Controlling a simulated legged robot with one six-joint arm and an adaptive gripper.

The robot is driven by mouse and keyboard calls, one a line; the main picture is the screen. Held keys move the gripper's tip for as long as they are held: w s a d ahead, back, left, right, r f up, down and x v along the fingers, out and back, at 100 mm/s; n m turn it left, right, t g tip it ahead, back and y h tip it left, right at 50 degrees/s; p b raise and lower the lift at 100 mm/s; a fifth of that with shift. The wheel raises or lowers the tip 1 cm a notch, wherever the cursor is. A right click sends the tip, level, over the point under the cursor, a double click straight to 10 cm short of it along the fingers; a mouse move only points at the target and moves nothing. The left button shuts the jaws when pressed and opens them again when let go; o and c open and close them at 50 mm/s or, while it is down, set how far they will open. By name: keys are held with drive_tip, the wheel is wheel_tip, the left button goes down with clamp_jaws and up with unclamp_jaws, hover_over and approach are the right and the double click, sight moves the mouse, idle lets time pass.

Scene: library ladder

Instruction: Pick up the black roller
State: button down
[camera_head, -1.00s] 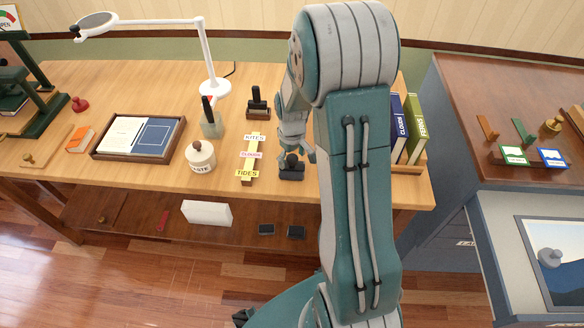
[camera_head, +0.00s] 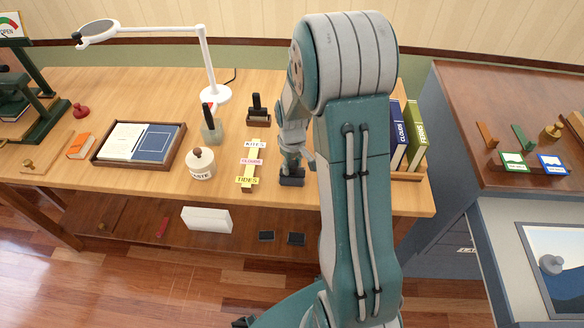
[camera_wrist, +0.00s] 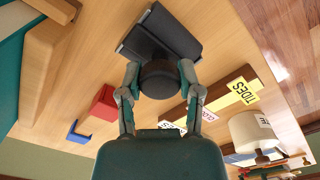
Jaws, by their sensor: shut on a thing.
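The black roller (camera_head: 291,178) is a dark block on the front part of the wooden desk, right of the yellow label strip. Its dark round knob (camera_wrist: 160,80) and flat dark body (camera_wrist: 170,30) show in the wrist view. My gripper (camera_wrist: 160,75) is shut on the knob, one finger on each side. In the head view my gripper (camera_head: 291,163) is directly above the block. The block appears to rest on the desk; I see no clear gap below it. My arm hides part of the desk to its right.
The label strip (camera_head: 250,165) lies close on the left, with the paste jar (camera_head: 201,165) beyond it. A black-handled tool (camera_head: 258,110) stands behind. Books (camera_head: 411,135) stand right of my arm. A red block (camera_wrist: 103,102) and a blue piece (camera_wrist: 77,133) lie nearby in the wrist view.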

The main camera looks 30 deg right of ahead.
sight(292, 163)
wheel_tip(292, 163, up, 3)
drive_tip(key=shift+w, duration=0.1)
drive_tip(key=s+d+r, duration=0.3)
drive_tip(key=s+r, duration=0.6)
drive_tip(key=s, duration=0.5)
drive_tip(key=shift+r, duration=0.3)
